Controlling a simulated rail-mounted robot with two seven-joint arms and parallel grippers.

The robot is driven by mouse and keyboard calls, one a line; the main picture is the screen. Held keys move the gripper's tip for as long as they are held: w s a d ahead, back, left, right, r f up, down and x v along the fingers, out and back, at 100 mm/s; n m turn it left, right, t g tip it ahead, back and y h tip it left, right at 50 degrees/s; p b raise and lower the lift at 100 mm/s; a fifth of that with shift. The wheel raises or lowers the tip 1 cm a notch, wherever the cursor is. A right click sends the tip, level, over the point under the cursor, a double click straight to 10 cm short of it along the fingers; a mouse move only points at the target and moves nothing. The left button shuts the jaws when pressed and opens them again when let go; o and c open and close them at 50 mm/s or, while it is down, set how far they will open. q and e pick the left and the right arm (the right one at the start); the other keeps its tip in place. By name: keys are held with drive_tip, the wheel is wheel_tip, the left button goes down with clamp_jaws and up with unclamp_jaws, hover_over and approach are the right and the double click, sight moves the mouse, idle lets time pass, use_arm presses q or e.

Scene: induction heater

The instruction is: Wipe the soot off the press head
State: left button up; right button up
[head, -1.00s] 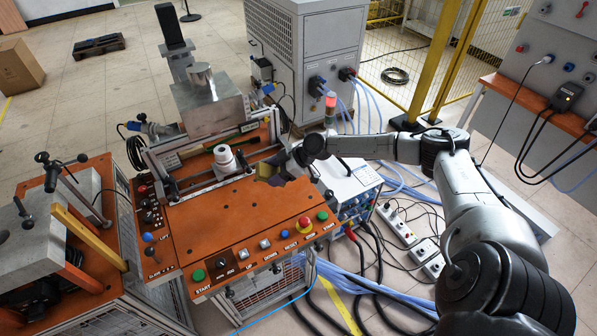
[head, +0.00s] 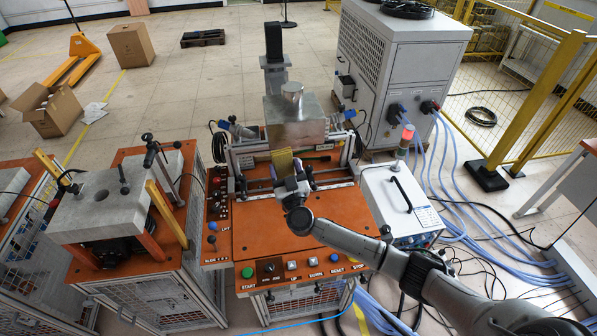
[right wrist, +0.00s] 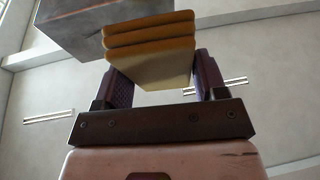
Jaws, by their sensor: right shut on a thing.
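The press head is a grey metal block (head: 296,122) with a short cylinder on top, on the column at the back of the orange machine. Its underside shows at the upper left of the right wrist view (right wrist: 80,28); I cannot clearly make out soot on it. My right gripper (head: 286,174) is shut on a folded yellow cloth or pad (head: 283,160), pointing upward in front of and below the block. In the right wrist view the layered yellow pad (right wrist: 150,42) sits between the two dark fingers, apparently apart from the block. My left gripper is out of view.
The orange control panel (head: 265,235) with its buttons lies below my right arm. A white power unit (head: 400,205) with a red lamp stands to the right, a grey cabinet (head: 385,75) behind it. A neighbouring machine (head: 105,205) stands to the left.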

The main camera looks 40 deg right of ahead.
sight(274, 139)
drive_tip(key=shift+w+a+r+m+h, duration=0.15)
drive_tip(key=shift+a+r+m+h, duration=0.25)
drive_tip(key=shift+a+r+h, duration=0.35)
drive_tip(key=shift+w+h, duration=0.1)
drive_tip(key=shift+h, duration=0.15)
drive_tip(key=shift+w+d+f+b, duration=0.15)
drive_tip(key=shift+w+d+b, duration=0.3)
drive_tip(key=shift+w+b, duration=0.6)
drive_tip(key=w+d+b, duration=0.2)
drive_tip(key=b, duration=0.1)
drive_tip(key=shift+w+b, duration=0.2)
drive_tip(key=shift+b, duration=0.1)
drive_tip(key=shift+w+r, duration=0.15)
drive_tip(key=shift+r, duration=0.05)
drive_tip(key=shift+d, duration=0.1)
drive_tip(key=shift+w+d+b, duration=0.3)
drive_tip(key=shift+w+d, duration=0.2)
drive_tip(key=shift+w, duration=0.35)
